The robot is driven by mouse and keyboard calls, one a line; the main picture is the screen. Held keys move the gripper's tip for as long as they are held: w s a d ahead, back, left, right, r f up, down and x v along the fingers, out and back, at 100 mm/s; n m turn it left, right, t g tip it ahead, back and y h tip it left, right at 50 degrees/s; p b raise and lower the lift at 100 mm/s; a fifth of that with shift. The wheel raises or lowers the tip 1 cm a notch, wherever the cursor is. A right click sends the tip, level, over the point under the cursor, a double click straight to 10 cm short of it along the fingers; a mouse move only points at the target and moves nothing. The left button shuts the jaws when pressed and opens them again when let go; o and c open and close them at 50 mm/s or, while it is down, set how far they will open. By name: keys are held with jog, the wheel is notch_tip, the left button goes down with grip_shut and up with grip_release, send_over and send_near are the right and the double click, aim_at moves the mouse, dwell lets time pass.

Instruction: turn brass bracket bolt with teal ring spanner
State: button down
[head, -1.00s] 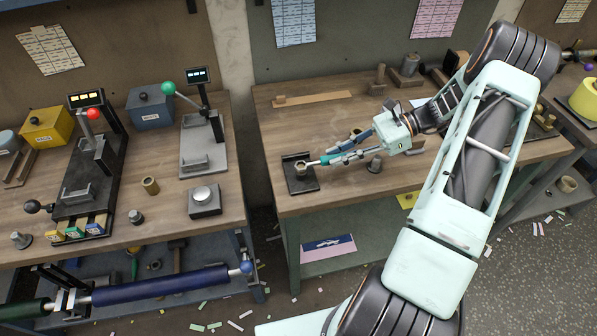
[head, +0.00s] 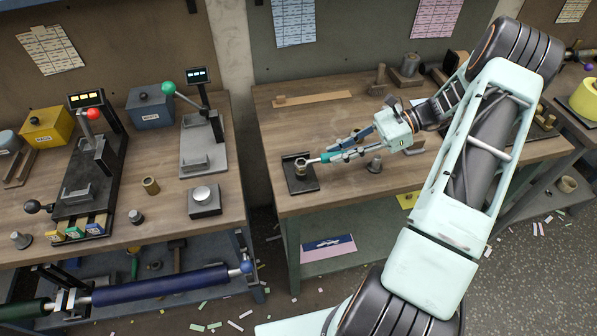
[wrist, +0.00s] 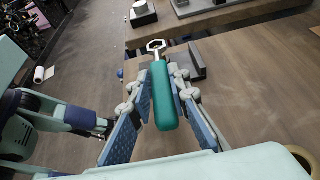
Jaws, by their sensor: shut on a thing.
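The teal ring spanner (head: 331,156) is held by its handle in my gripper (head: 335,156) over the front left of the middle bench. In the wrist view the teal handle (wrist: 167,98) lies between the two blue-grey fingers of my gripper (wrist: 166,80), and its metal ring points away from me. In the head view the ring is at the dark bracket (head: 302,182), over the place of the brass bolt. I cannot tell whether the ring is around the bolt or just above it. The bracket (wrist: 197,62) shows beside the ring in the wrist view; the bolt is not clear there.
A wooden strip (head: 313,99) lies at the back of the bench. The left bench holds lever presses (head: 205,145) and a block with a round silver top (head: 204,200). Bare wood lies around the bracket.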

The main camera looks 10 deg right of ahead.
jog(key=shift+r, duration=0.15)
jog(key=shift+r+p, duration=1.15)
jog(key=shift+r, duration=0.25)
